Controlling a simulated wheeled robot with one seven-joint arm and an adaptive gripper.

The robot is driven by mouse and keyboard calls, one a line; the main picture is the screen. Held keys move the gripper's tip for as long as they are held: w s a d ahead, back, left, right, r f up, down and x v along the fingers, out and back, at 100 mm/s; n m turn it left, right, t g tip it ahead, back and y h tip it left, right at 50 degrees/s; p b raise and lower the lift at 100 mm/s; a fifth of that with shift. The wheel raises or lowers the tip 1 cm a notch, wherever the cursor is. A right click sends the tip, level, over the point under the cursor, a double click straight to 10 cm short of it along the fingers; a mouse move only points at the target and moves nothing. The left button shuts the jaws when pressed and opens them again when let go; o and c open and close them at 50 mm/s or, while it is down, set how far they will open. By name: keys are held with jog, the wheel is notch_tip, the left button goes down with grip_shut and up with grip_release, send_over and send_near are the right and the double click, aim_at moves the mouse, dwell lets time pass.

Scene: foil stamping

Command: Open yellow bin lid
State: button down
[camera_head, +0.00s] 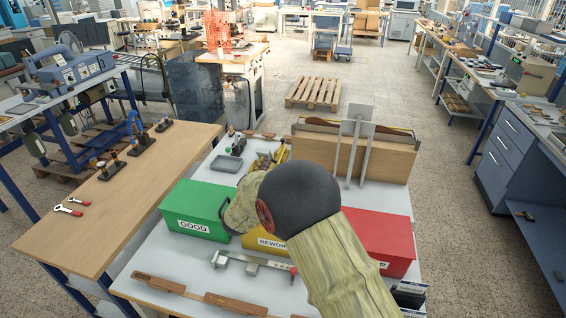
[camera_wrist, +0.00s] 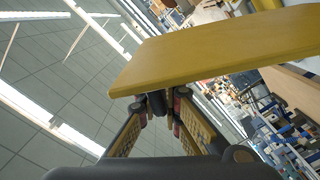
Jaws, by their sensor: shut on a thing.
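The yellow bin (camera_head: 266,242), with a "REWORK" label on its front, stands between a green bin and a red bin. My arm covers most of it in the head view, so its top is hidden there. In the wrist view the yellow lid (camera_wrist: 225,45) is a flat slab slanting across the upper right. My gripper (camera_wrist: 158,102) is shut on the near edge of the lid, with its two fingers closing together at the lid's lower left end. How far the lid stands from the bin cannot be told.
The green "GOOD" bin (camera_head: 195,212) is close on the left and the red bin (camera_head: 387,240) on the right. A metal caliper-like tool (camera_head: 250,263) lies in front. Behind stands a wooden box (camera_head: 385,160) with upright grey plates (camera_head: 357,135). A wooden table (camera_head: 125,195) adjoins at left.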

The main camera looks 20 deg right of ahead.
jog(key=w+a+r+n+p, duration=0.1)
jog(key=w+a+n+p, duration=0.3)
jog(key=a, duration=0.8)
jog(key=shift+w+a+r+p, duration=0.25)
jog(key=shift+w+p, duration=0.95)
jog(key=shift+w, duration=0.9)
jog(key=c, duration=1.9)
grip_release()
jog(key=shift+f+n, duration=0.1)
jog(key=shift+n, duration=0.2)
jog(key=shift+w, duration=0.1)
jog(key=shift+r, duration=0.2)
jog(key=v, duration=1.2)
jog(key=shift+f, duration=0.1)
